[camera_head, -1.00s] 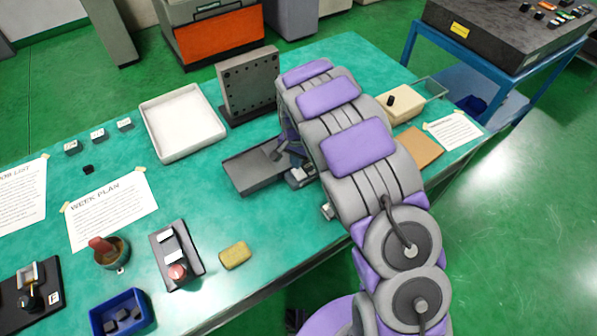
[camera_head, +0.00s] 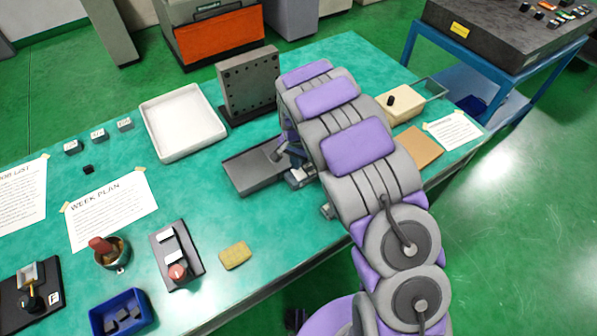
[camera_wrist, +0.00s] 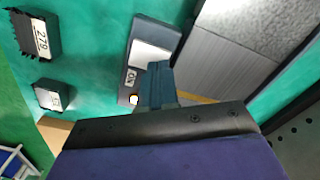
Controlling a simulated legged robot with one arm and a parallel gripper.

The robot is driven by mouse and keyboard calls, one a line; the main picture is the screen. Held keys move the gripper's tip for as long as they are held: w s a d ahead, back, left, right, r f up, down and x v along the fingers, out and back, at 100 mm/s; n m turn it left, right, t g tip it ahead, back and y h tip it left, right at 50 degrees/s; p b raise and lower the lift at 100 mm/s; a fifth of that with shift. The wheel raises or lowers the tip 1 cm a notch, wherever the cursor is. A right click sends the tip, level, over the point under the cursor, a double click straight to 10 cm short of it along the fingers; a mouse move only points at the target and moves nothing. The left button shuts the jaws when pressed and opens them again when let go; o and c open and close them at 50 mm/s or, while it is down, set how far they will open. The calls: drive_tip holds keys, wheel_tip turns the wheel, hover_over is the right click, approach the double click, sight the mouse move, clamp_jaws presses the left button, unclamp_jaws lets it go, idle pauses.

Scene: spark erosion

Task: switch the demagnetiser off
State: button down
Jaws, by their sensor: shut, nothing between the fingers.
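I take the demagnetiser to be the low grey unit with a flat plate (camera_head: 250,168) in the middle of the bench. The wrist view shows a ridged metal plate (camera_wrist: 225,60) at right and, beside it, a narrow blue-grey switch box (camera_wrist: 150,33) with a pale panel and an "ON" label. My gripper (camera_wrist: 158,75) is shut and empty, its fingertips over the switch box beside the "ON" label. They hide part of the box, so the switch position and any contact cannot be told. In the head view my arm covers most of the gripper (camera_head: 281,152).
Dark blocks, one marked 279 (camera_wrist: 37,36), lie left of the switch box. A drilled upright plate (camera_head: 248,82) and a white tray (camera_head: 183,122) stand behind. A red-knobbed box (camera_head: 177,255) and yellow sponge (camera_head: 235,255) are in front. A cream box (camera_head: 402,103) sits right.

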drive_tip(key=shift+f, duration=0.6)
idle(0.3)
drive_tip(key=shift+r, duration=0.1)
drive_tip(key=shift+r+p, duration=1.3)
drive_tip(key=shift+r, duration=2.1)
